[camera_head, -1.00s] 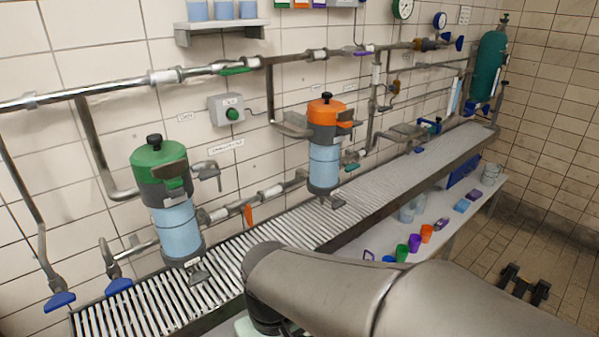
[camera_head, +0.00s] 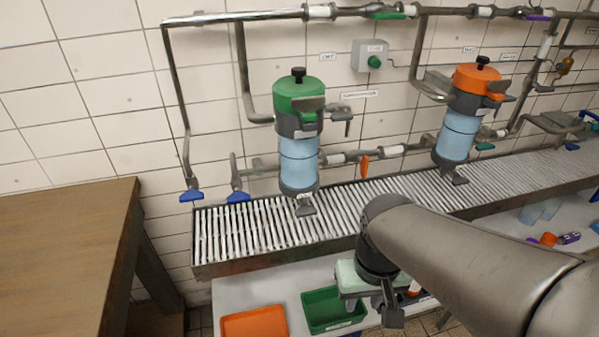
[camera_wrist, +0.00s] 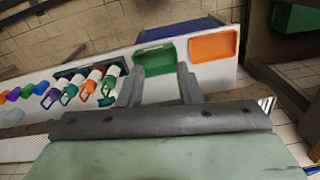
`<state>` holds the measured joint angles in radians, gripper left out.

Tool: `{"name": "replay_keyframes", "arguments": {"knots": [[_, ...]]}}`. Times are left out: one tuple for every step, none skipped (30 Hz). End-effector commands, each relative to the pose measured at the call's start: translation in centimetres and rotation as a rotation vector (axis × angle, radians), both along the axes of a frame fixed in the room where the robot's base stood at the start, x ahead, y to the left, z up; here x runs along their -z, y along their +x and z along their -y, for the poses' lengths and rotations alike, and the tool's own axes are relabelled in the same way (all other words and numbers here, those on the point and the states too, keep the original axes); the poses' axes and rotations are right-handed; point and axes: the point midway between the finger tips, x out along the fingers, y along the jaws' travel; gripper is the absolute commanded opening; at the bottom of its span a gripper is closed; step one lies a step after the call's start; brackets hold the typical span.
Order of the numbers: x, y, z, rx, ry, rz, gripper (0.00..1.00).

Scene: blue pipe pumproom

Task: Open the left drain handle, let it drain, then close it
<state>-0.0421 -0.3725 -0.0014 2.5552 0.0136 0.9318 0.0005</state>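The left filter housing (camera_head: 298,150) has a green lid and a light blue clear bowl. A small grey drain handle (camera_head: 306,207) hangs under it, just above the slatted drain grate (camera_head: 240,228). A similar right housing (camera_head: 458,130) has an orange lid and its own grey drain handle (camera_head: 455,178). In the head view, my gripper (camera_head: 375,315) is in front of and below the grate, right of the left drain handle and apart from it. In the wrist view, its two fingers (camera_wrist: 158,88) stand apart with nothing between them. No flow from the left drain shows.
Blue-handled valves (camera_head: 191,196) hang left of the left housing. An orange-handled valve (camera_head: 364,167) sits on the pipe between housings. An orange tray (camera_head: 254,323) and a green tray (camera_head: 333,309) lie on the lower shelf. A wooden table (camera_head: 60,240) stands at the left.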

Motion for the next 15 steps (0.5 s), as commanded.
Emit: {"name": "replay_keyframes", "arguments": {"knots": [[0.0, 0.0, 0.0, 0.0, 0.0, 0.0, 0.32], [0.0, 0.0, 0.0, 0.0, 0.0, 0.0, 0.26], [0.0, 0.1, 0.1, 0.002, -0.002, 0.002, 0.19], [0.1, 0.3, 0.2, 0.008, -0.008, 0.007, 0.19], [0.3, 0.7, 0.5, 0.018, -0.016, 0.017, 0.19], [0.5, 1.6, 1.1, 0.039, -0.033, 0.038, 0.19], [0.8, 2.5, 1.7, 0.059, -0.051, 0.062, 0.19], [1.2, 3.6, 2.5, 0.085, -0.073, 0.092, 0.19], [1.7, 5.5, 3.7, 0.124, -0.102, 0.145, 0.19], [2.1, 7.1, 4.7, 0.153, -0.123, 0.193, 0.19], [2.6, 8.9, 5.7, 0.183, -0.139, 0.245, 0.19], [3.2, 11.3, 7.1, 0.219, -0.153, 0.32, 0.19], [3.7, 13.2, 8.0, 0.242, -0.151, 0.379, 0.19], [4.3, 15.0, 8.8, 0.262, -0.141, 0.436, 0.19], [4.9, 17.3, 9.6, 0.285, -0.114, 0.509, 0.19]]}}
